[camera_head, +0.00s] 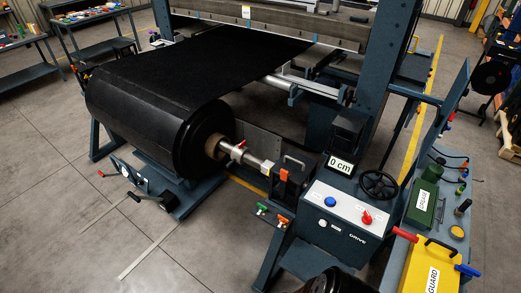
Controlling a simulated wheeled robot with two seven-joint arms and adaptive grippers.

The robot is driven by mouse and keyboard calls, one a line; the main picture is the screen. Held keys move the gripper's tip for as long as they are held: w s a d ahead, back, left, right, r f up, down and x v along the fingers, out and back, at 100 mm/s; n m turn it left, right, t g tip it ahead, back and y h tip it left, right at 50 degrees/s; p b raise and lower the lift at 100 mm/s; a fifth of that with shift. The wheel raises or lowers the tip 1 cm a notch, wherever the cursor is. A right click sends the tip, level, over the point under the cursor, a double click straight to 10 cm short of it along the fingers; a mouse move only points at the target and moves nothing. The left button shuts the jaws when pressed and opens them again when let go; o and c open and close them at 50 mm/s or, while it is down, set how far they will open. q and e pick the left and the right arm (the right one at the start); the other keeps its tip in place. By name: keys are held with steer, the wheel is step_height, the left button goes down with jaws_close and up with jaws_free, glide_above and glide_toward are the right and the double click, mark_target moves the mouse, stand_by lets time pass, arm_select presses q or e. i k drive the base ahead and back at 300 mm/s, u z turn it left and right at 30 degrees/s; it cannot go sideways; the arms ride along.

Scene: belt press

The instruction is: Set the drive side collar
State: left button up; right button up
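A large black roll of belt (150,125) lies on a blue stand, with a brown core (214,146) showing at its right end. A silver shaft (256,163) runs from the core down to the right, into a dark support beside the drive box. A collar with a small red lever (240,145) sits around the shaft close to the core. I cannot tell whether it touches the core. The drive control box (335,217), marked DRIVE, has a blue button and a red knob.
Orange and green handles (272,214) stand left of the drive box. A yellow GUARD piece (428,268) and a green box (424,200) are at right. Floor at lower left is mostly clear.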

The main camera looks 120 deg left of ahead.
mark_target(237, 155)
steer(key=z, duration=0.15)
steer(key=k, duration=0.55)
steer(key=u, duration=4.35)
